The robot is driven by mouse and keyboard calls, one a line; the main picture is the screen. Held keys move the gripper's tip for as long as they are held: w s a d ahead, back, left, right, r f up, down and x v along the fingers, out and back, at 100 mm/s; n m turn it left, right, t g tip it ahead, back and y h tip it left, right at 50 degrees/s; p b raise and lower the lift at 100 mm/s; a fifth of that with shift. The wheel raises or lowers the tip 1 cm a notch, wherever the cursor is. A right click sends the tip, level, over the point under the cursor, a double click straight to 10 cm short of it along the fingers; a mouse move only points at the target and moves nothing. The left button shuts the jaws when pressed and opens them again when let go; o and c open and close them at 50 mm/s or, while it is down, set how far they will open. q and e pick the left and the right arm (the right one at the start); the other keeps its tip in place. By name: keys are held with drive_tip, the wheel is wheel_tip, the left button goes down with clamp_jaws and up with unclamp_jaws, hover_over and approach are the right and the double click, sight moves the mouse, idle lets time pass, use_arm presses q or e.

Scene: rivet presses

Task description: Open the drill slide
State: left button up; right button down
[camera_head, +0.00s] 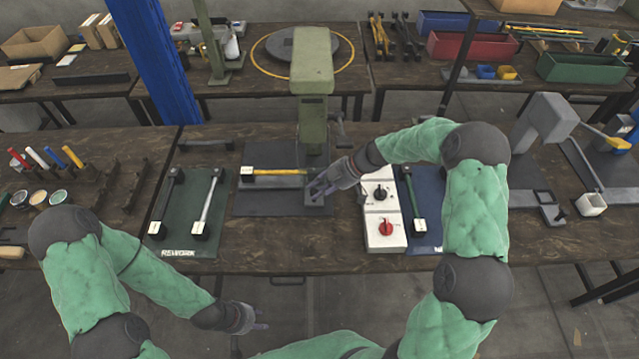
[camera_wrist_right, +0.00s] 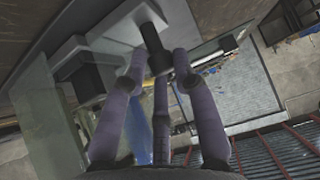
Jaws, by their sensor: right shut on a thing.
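A yellow rail (camera_head: 275,171) lies across the dark plate (camera_head: 255,205) of the green press (camera_head: 312,110), with a white block at its left end. I cannot tell for certain that this is the drill slide. My right gripper (camera_head: 316,187) is low over the plate's right side, near the rail's right end. In the right wrist view its purple fingers (camera_wrist_right: 155,75) close around a small dark post (camera_wrist_right: 154,48) on a pale grey part. The fingers partly hide this post. My left gripper (camera_head: 260,318) is in front of the table, touching nothing, its fingers apart.
A control box (camera_head: 383,240) with a red knob stands right of the plate. Green-mat rails (camera_head: 205,205) lie left, and a green rail (camera_head: 413,203) lies on a blue mat at right. A grey machine (camera_head: 545,120) stands far right. Screwdrivers (camera_head: 45,157) stand far left.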

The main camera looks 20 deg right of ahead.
drive_tip(key=s+b, duration=0.1)
drive_tip(key=s+a+b, duration=0.1)
drive_tip(key=s, duration=0.1)
drive_tip(key=s+b, duration=0.1)
drive_tip(key=s, duration=0.1)
drive_tip(key=shift+a+r, duration=0.1)
drive_tip(key=shift+a, duration=0.2)
drive_tip(key=shift+s+a+r+b, duration=0.1)
drive_tip(key=shift+s+a+b, duration=0.1)
drive_tip(key=shift+s+b, duration=0.35)
drive_tip(key=shift+s, duration=0.1)
drive_tip(key=c, duration=1.2)
unclamp_jaws()
drive_tip(key=shift+r, duration=0.1)
drive_tip(key=shift+o, duration=0.7)
drive_tip(key=shift+a, duration=0.15)
